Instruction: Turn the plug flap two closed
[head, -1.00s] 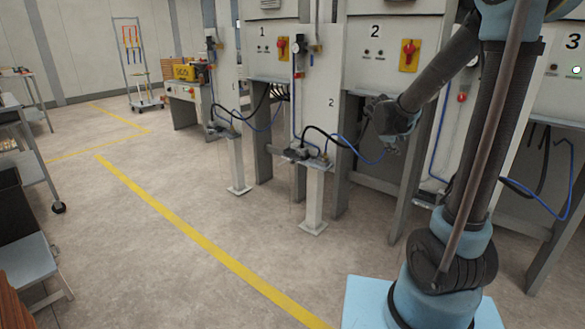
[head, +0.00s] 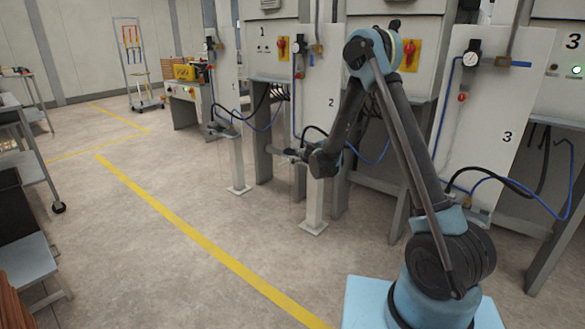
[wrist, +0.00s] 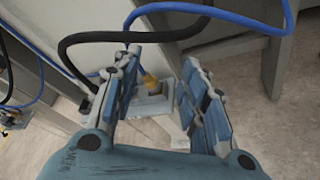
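The plug station of panel 2 (head: 310,125) stands on a grey post (head: 314,205). In the wrist view its grey mounting plate (wrist: 152,107) lies beyond and between my fingers. A blue hose with a brass-yellow fitting (wrist: 150,82) ends at the plate. A black cable (wrist: 105,38) arches down to the left, outside my left finger. I cannot pick out the flap clearly; my fingers cover part of the station. My gripper (wrist: 161,60) is open, with nothing visible held between its fingers. In the head view my wrist hides most of the station.
Cabinet legs and the cabinet front stand close behind the post. Panel 3 (head: 480,110), with its own blue hose and black cable, is to the right. Panel 1 and its post (head: 238,165) are to the left. The floor (head: 150,240) in front is clear, with a yellow line.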

